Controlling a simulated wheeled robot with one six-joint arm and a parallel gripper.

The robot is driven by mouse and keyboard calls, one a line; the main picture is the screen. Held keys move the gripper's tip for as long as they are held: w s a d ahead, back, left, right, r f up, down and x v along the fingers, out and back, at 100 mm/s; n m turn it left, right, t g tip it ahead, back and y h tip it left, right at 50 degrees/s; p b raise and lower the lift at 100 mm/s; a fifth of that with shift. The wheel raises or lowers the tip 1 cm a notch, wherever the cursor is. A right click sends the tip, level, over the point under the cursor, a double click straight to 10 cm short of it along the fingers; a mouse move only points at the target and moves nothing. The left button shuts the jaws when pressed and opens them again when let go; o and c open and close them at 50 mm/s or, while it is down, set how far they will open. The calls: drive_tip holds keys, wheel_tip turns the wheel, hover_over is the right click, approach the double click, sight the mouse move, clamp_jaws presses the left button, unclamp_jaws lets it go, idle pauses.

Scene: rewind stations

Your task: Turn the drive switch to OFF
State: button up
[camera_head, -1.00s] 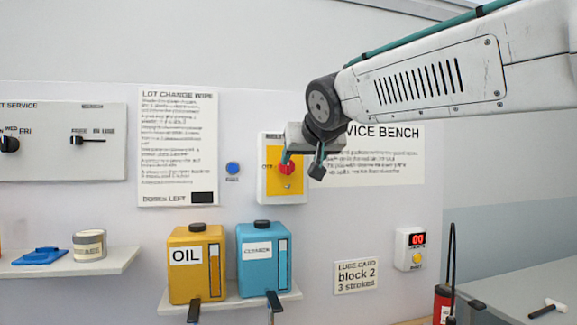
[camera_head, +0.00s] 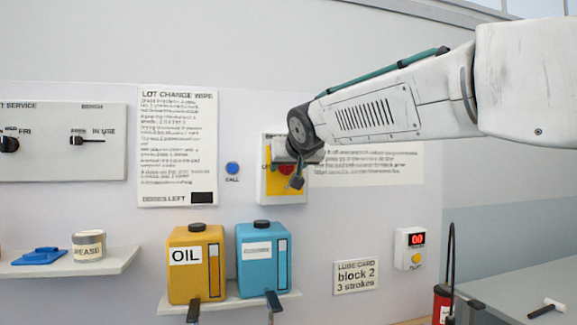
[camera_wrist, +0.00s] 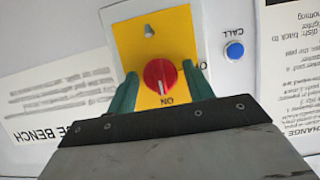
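The drive switch is a red round knob (camera_wrist: 160,75) on a yellow plate (camera_wrist: 158,35) with a pale surround. In the wrist view, which shows the panel upside down, the knob's white mark points towards the word ON. A second label to the right is mostly hidden by a finger. My gripper (camera_wrist: 159,72) is open, with one green finger on each side of the knob and small gaps visible. In the head view the yellow plate (camera_head: 272,184) and red knob (camera_head: 286,168) are partly covered by my gripper (camera_head: 296,177).
A blue call button (camera_head: 232,168) sits left of the switch. Below are a yellow oil container (camera_head: 180,282) and a blue container (camera_head: 262,276) on a shelf. A counter box (camera_head: 409,248) with a red display is at the lower right.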

drive_tip(key=c, duration=0.7)
drive_tip(key=n+t+h, duration=0.1)
drive_tip(key=n, duration=0.2)
drive_tip(key=n+t+h, duration=0.1)
drive_tip(key=n+h, duration=0.1)
drive_tip(key=n, duration=0.1)
drive_tip(key=n+t+h, duration=0.1)
drive_tip(key=n+h, duration=0.1)
drive_tip(key=n, duration=0.2)
drive_tip(key=shift+s+a+f, duration=0.1)
drive_tip(key=shift+a+f, duration=0.15)
drive_tip(key=shift+a, duration=0.05)
drive_tip(key=shift+f+n+t+h, duration=0.1)
drive_tip(key=shift+n+t+h, duration=0.2)
drive_tip(key=shift+n+t, duration=1.05)
drive_tip(key=shift+n+g, duration=0.35)
drive_tip(key=shift+n, duration=0.2)
